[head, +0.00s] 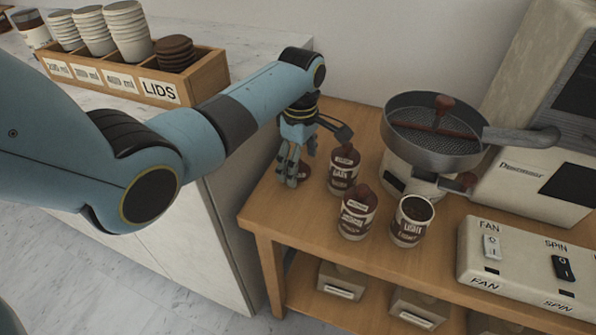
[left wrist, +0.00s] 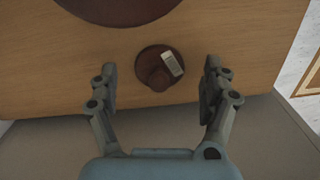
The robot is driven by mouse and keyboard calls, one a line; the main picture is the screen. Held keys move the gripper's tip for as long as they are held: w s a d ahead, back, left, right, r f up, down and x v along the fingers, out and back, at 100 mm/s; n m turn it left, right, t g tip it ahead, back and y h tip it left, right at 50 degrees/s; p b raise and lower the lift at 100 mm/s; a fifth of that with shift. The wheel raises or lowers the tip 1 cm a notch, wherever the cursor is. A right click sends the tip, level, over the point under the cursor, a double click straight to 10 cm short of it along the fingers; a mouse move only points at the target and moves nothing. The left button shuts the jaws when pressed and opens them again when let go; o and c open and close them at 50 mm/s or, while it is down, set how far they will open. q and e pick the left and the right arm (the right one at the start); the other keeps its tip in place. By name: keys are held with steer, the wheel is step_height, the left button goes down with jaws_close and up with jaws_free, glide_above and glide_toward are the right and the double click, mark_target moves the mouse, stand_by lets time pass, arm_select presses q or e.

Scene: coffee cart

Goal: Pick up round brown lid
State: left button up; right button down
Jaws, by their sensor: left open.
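A round brown lid (left wrist: 152,72) with a knob and a small pale tag lies on the wooden table between my open left fingers in the left wrist view. In the head view the lid (head: 304,172) is a small brown patch, mostly hidden by the fingers. My left gripper (head: 292,172) points down over the table's left end. In the left wrist view my left gripper (left wrist: 160,84) is open and empty, one finger on each side of the lid. I cannot tell the height gap. My right gripper is not in view.
Two lidded canisters, dark (head: 343,180) and medium (head: 354,222), stand right of my gripper. The light canister (head: 412,226) is open. A metal pan (head: 405,117) sits behind them. A switch box (head: 520,285) is at right. A wooden cup organizer (head: 205,78) stands on the counter.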

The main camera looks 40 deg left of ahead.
arm_select(q)
steer(key=shift+f, duration=0.55)
steer(key=c, duration=1.3)
steer(key=shift+o, duration=0.2)
steer(key=shift+r, duration=0.15)
